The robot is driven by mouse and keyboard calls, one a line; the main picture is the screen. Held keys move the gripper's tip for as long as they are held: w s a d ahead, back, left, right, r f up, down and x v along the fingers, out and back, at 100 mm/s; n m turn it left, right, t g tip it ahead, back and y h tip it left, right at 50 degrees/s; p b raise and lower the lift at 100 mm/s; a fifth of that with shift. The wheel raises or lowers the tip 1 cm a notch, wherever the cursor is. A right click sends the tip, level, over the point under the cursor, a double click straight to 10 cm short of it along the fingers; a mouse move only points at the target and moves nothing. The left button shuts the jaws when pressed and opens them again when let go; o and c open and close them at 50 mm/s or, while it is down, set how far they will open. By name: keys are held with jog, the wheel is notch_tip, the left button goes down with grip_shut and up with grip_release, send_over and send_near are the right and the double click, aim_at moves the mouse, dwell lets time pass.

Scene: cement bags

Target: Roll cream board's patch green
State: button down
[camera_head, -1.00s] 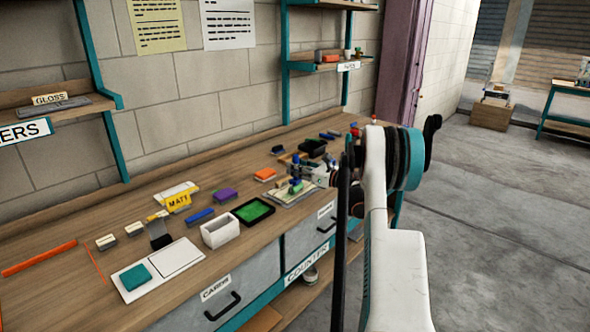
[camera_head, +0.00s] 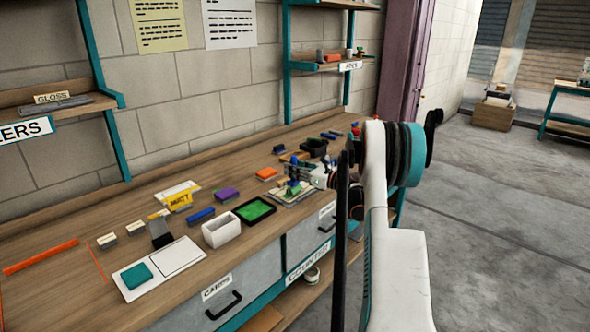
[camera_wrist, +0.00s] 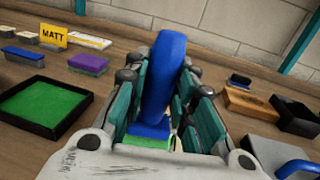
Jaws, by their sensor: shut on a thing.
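My gripper (camera_head: 312,178) is over the cream board (camera_head: 287,201) near the counter's front edge. In the wrist view my gripper (camera_wrist: 168,115) has its teal fingers closed around an upright blue handle (camera_wrist: 163,75) of a tool, seemingly the roller. Green shows just below the handle's base; I cannot tell whether it is the roller's face or paint on the board. My gripper hides most of the board and its patch. A black tray with a green floor (camera_head: 254,210) lies left of the board and also shows in the wrist view (camera_wrist: 45,105).
A white open box (camera_head: 221,232), a purple-topped block (camera_head: 227,195), a blue block (camera_head: 200,217) and a yellow MATT sign (camera_head: 179,200) stand to the left. A white panel with a teal pad (camera_head: 137,275) lies at front left. Black trays (camera_head: 314,147) stand behind my gripper.

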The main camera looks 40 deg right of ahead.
jog(key=shift+a, duration=0.1)
jog(key=shift+a, duration=0.95)
jog(key=shift+s+a, duration=0.1)
jog(key=shift+a, duration=0.05)
jog(key=shift+a+b, duration=0.35)
jog(key=shift+a, duration=0.5)
jog(key=shift+d, duration=0.1)
jog(key=shift+d, duration=0.95)
jog(key=shift+d, duration=0.15)
jog(key=shift+d, duration=0.85)
jog(key=shift+d, duration=0.1)
